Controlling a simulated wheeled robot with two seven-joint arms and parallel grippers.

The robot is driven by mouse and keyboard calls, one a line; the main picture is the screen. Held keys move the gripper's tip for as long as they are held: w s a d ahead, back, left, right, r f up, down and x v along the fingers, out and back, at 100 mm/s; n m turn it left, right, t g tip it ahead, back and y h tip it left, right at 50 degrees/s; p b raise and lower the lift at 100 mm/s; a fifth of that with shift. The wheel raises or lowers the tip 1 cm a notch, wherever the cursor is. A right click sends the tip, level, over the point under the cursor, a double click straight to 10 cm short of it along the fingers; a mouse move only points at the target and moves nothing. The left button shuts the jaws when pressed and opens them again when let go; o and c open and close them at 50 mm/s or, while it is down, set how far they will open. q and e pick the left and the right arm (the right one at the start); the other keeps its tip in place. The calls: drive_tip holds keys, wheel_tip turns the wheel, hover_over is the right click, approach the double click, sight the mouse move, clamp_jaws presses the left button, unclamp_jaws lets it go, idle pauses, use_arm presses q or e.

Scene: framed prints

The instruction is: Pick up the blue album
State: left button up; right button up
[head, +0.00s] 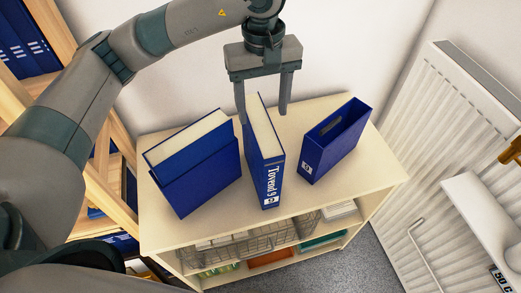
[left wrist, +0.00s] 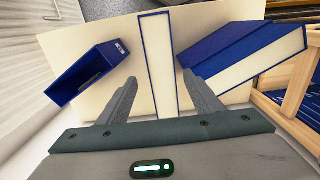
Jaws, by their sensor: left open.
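A blue album (head: 264,165) with pale page edges and "Tovend 9" on its spine stands upright in the middle of the cream shelf top (head: 310,205). My left gripper (head: 263,117) is open above and at its far end, one finger on each side of the album. In the left wrist view the album (left wrist: 158,45) runs between the two fingers (left wrist: 159,80), with gaps visible on both sides. Whether the fingertips reach below its top edge is hard to tell. My right gripper is not in view.
A wall is behind. A white radiator (head: 440,150) is at right, a wooden bookcase (head: 110,205) at left.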

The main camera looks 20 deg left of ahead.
sight(260, 122)
use_arm(q)
drive_tip(key=shift+f, duration=1.35)
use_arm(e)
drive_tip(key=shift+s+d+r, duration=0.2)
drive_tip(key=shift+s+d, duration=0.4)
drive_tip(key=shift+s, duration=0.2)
use_arm(q)
drive_tip(key=shift+p, duration=0.35)
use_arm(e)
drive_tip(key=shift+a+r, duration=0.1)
use_arm(q)
drive_tip(key=shift+a+f+p, duration=0.1)
drive_tip(key=shift+f+p, duration=0.35)
drive_tip(key=f+p, duration=0.2)
drive_tip(key=f, duration=0.1)
drive_tip(key=shift+a+f, duration=0.2)
drive_tip(key=shift+f, duration=0.45)
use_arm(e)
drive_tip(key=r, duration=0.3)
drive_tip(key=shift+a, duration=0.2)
